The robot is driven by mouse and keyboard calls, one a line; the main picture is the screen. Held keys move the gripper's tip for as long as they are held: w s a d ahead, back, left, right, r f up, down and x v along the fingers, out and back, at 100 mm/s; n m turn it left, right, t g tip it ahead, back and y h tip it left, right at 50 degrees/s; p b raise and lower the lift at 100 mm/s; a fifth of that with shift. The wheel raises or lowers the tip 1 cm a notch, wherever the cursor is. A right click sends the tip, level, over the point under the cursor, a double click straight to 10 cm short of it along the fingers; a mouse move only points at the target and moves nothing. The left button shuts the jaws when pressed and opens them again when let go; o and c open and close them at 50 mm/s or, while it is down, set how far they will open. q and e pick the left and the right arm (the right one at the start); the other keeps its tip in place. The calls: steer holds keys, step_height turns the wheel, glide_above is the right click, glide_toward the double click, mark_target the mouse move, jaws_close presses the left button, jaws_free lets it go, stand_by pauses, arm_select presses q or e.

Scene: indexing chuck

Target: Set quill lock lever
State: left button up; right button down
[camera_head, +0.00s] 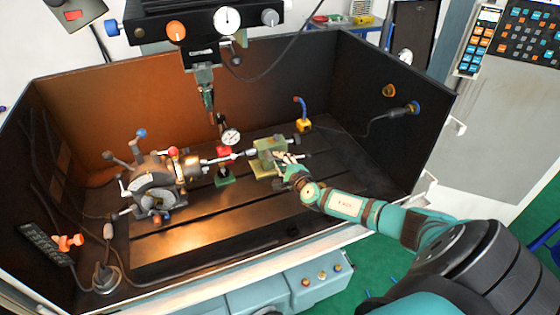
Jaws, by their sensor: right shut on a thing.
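The green tailstock (266,153) stands on the slotted machine table, right of the middle. Its quill points left toward the chuck. My right gripper (283,158) reaches in from the lower right and is at the tailstock's right side, shut on a small part there that appears to be the quill lock lever. The fingers hide most of this part, so its angle cannot be told. The indexing chuck (155,185) sits on the left of the table. My left gripper is not in view.
A dial indicator (231,137) on a red and green stand is between chuck and tailstock. A machine head (203,45) hangs above the table. A yellow block with a blue hose (304,124) stands behind the tailstock.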

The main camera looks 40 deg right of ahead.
steer(key=shift+s+f, duration=0.15)
steer(key=shift+f, duration=0.15)
steer(key=c, duration=1.3)
jaws_free()
steer(key=shift+r, duration=0.1)
steer(key=shift+o, duration=0.9)
steer(key=shift+d+r, duration=0.1)
steer(key=v, duration=1.2)
steer(key=shift+r, duration=0.1)
